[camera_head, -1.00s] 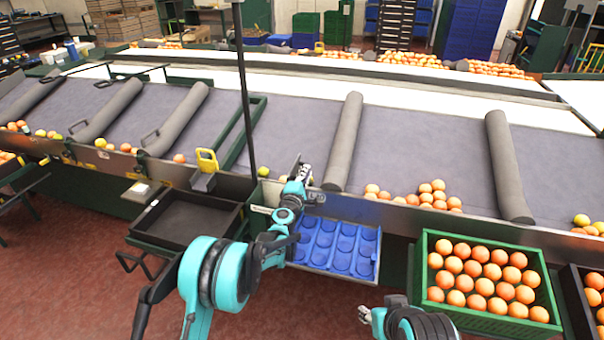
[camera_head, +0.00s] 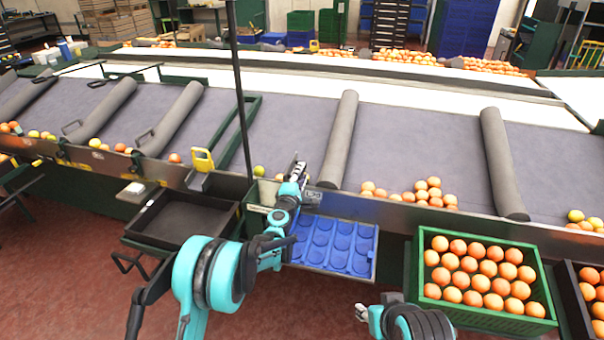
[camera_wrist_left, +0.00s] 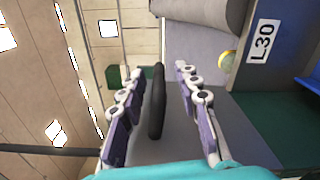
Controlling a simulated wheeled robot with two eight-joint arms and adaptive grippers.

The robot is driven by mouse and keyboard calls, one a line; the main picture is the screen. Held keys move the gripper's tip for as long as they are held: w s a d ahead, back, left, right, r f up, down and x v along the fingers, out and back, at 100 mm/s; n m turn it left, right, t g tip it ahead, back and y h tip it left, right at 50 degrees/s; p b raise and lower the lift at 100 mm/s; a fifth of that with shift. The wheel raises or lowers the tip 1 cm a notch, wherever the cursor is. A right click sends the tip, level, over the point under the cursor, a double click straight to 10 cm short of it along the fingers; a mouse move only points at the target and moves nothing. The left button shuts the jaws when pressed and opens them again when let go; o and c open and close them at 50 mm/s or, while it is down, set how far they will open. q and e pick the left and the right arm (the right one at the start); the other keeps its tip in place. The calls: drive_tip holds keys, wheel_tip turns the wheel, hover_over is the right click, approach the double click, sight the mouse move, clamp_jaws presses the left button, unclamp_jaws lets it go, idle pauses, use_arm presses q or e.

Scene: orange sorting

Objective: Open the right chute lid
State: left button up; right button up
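My left gripper (camera_head: 297,167) is at the front edge of the sorting table, by the chute opening above the blue tray. In the left wrist view its two fingers (camera_wrist_left: 160,74) are apart, with a black bar-shaped handle (camera_wrist_left: 157,105) between them. A grey panel lies below the handle; whether it is the right chute lid I cannot tell. The fingers do not visibly press on the handle. My right gripper (camera_head: 364,313) is low in the head view, left of the green crate, small and partly hidden.
A blue cupped tray (camera_head: 375,262) sits below my left gripper. A green crate (camera_head: 424,265) full of oranges stands to its right, a black empty tray (camera_head: 185,221) to its left. Grey rollers (camera_head: 338,140) divide the table; oranges (camera_head: 425,190) lie along its edge. A dark post (camera_head: 240,90) rises nearby.

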use_arm(q)
drive_tip(key=v, duration=1.1)
drive_tip(key=s+a+r+m+g+h, duration=0.1)
drive_tip(key=s+a+r+m+g, duration=0.25)
drive_tip(key=s+r+m, duration=0.75)
drive_tip(key=s+a+f+m+g+y, duration=0.2)
drive_tip(key=s+a, duration=0.3)
drive_tip(key=s, duration=0.4)
drive_tip(key=s+a+f+m+g+y, duration=0.2)
drive_tip(key=s+a+f, duration=0.3)
drive_tip(key=s, duration=0.5)
drive_tip(key=s+a+f+m+g+y, duration=0.1)
drive_tip(key=s+a+f+g+y, duration=0.1)
drive_tip(key=s+a, duration=0.3)
drive_tip(key=s+f, duration=0.1)
drive_tip(key=s, duration=0.3)
drive_tip(key=shift+s+f+m+g+y, duration=0.2)
drive_tip(key=shift+f+m+g+y, duration=0.1)
drive_tip(key=shift+f+m+g, duration=0.1)
drive_tip(key=shift+a+r, duration=0.1)
